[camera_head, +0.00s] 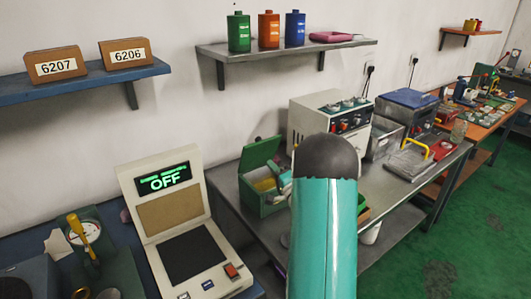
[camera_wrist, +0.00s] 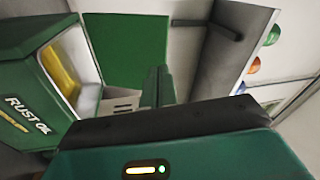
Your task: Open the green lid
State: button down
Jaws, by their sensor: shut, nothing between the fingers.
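The green lid (camera_head: 259,153) stands raised at the back of the green box (camera_head: 270,205) on the grey bench. Yellow contents (camera_head: 264,185) show inside the box. In the wrist view the lid (camera_wrist: 122,42) is a flat green panel beyond my fingers, and the box (camera_wrist: 30,75), with "RUST" lettering, is at the left. My gripper (camera_wrist: 157,86) is shut and empty, its fingertips overlapping the lid's lower part in the picture; I cannot tell whether they touch it. In the head view my gripper (camera_head: 285,181) is beside the box's right side, partly hidden by my arm.
A cream instrument (camera_head: 310,115) stands behind my arm on the bench. A console reading "OFF" (camera_head: 165,180) stands at the left. A shelf (camera_head: 285,50) with green, orange and blue canisters hangs above. Green floor at right is open.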

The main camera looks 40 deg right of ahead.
jog(key=m+t+y, duration=0.1)
jog(key=m+t, duration=0.1)
send_near(262, 144)
jog(key=x, duration=0.4)
jog(key=f+x, duration=0.1)
jog(key=x, duration=0.2)
jog(key=shift+w+d, duration=0.1)
jog(key=shift+w, duration=0.05)
dwell(0.4)
jog(key=shift+w+r+g, duration=0.3)
jog(key=shift+w+r, duration=0.1)
jog(key=shift+w+d+r+g+y, duration=0.15)
jog(key=shift+w+r+g, duration=0.1)
jog(key=shift+w+g, duration=0.25)
jog(key=shift+w+a+r+g+y, duration=0.15)
jog(key=shift+w+r+g, duration=0.2)
jog(key=shift+w, duration=0.2)
jog(key=shift+w+d+r, duration=0.1)
jog(key=shift+w+d, duration=0.05)
jog(key=shift+w, duration=0.3)
jog(key=shift+w+d+r, duration=0.1)
jog(key=shift+w+d, duration=0.05)
jog(key=shift+w, duration=0.35)
jog(key=shift+s+a, duration=0.1)
